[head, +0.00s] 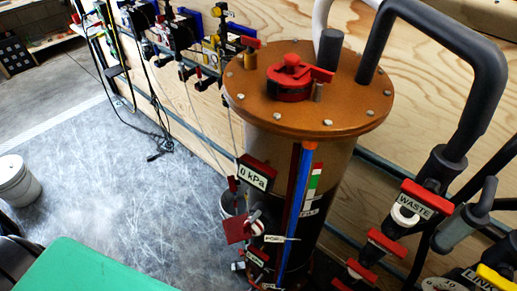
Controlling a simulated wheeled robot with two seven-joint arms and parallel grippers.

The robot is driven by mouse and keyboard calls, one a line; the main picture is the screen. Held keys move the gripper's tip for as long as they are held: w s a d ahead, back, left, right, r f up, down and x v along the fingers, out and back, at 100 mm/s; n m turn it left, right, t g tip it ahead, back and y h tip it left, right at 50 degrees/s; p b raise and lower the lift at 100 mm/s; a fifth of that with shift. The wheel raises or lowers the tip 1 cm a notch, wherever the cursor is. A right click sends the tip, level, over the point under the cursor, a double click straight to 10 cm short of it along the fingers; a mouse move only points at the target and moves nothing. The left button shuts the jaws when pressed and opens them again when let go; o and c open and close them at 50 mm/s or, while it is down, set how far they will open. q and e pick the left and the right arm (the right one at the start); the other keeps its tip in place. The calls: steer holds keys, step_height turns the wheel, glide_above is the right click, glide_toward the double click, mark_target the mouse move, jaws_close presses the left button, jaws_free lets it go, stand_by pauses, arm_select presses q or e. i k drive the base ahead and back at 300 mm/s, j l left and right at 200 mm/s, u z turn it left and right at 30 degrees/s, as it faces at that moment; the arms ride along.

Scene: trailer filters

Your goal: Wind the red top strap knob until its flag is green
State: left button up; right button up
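A brown tank lid (255,105) tops an upright cylinder in the middle of the head view. A red knob-like part with a lever (290,78) sits on the lid. Lower on the tank's front is a small red and white part (256,228), with a red square plate (237,228) beside it. I cannot tell which red part is the top strap knob. No green flag can be made out at either part. Neither of my grippers is in view.
A grey hose (430,25) arches right of the tank. A red valve handle labelled WASTE (415,199) is at the right. A "0 kPa" display (257,172) is on the tank's left. A green surface (85,270) fills the lower left. Grey floor (90,160) is mostly clear around a white bucket (16,182).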

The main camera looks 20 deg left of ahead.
mark_target(233, 183)
steer(key=k+j+u, duration=0.15)
steer(key=u, duration=0.6)
